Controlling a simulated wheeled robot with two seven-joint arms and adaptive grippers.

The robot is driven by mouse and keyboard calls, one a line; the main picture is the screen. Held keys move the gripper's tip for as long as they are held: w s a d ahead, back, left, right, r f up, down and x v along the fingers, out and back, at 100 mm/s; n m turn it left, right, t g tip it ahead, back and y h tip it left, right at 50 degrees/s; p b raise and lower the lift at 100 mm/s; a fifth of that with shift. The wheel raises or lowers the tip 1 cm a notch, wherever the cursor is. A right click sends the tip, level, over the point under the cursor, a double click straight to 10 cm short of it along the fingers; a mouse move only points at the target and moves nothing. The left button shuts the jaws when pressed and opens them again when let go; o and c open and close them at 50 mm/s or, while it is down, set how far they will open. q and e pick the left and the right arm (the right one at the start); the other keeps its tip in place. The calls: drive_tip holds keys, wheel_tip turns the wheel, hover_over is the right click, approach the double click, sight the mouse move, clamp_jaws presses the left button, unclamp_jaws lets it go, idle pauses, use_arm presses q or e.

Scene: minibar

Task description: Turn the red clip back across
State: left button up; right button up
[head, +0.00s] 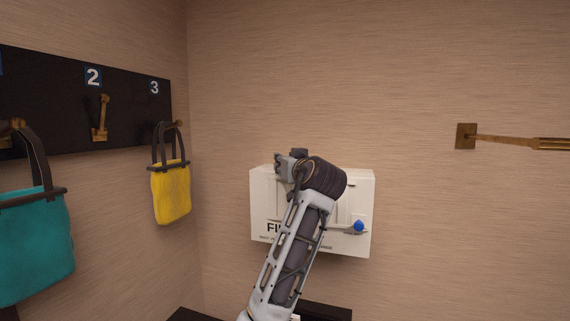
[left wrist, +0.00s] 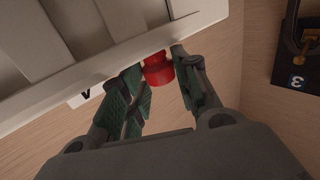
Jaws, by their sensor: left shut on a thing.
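The red clip (left wrist: 158,72) is a small round red piece at the edge of the white wall box (head: 361,190). It sits between the fingertips of my left gripper (left wrist: 160,64) in the left wrist view. My left gripper is shut on it. In the head view my left gripper (head: 284,168) is at the upper left part of the box, and my wrist and forearm cover much of the box front. The red clip is hidden there. A blue knob-like clip (head: 359,226) shows at the box's lower right. My right gripper is not in view.
A black hook board (head: 55,105) is on the left wall, with a teal bag (head: 35,245) and a yellow bag (head: 171,193) hanging from it. A brass wall arm (head: 505,139) sticks out at the right. The wall above the box is bare.

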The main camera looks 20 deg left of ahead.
use_arm(q)
drive_tip(key=shift+w+d+n+g+y, duration=0.1)
drive_tip(key=shift+n+g+y, duration=0.5)
drive_tip(key=shift+y, duration=0.2)
drive_tip(key=shift+n+g+y, duration=0.4)
drive_tip(key=shift+y, duration=0.1)
drive_tip(key=o, duration=1)
drive_tip(key=shift+v, duration=6.05)
drive_tip(key=shift+w, duration=0.1)
